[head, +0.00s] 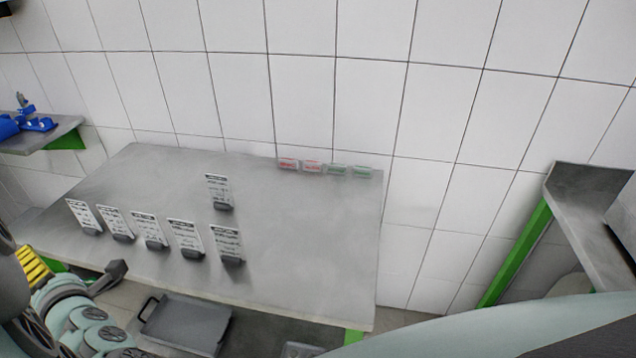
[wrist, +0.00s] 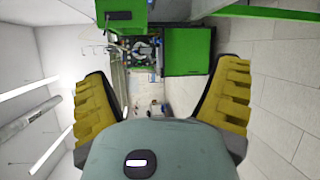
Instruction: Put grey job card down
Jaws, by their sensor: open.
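Several white-grey job cards with dark text stand in dark grey holders on the grey table (head: 300,235). Most form a row along the left and front, including one at the row's right end (head: 227,242) and one at its left end (head: 83,215). A single card (head: 219,190) stands apart behind the row. I cannot tell which of them is the grey job card. In the wrist view my gripper (wrist: 162,85) is open, its yellow-padded fingers wide apart with nothing between them. In the head view my arm is at the lower left, beside the table's front edge.
A grey tray (head: 186,324) is below the table. Blue equipment (head: 30,122) rests on a shelf at left. A green-framed bench (head: 585,225) stands right. The table's right half is clear.

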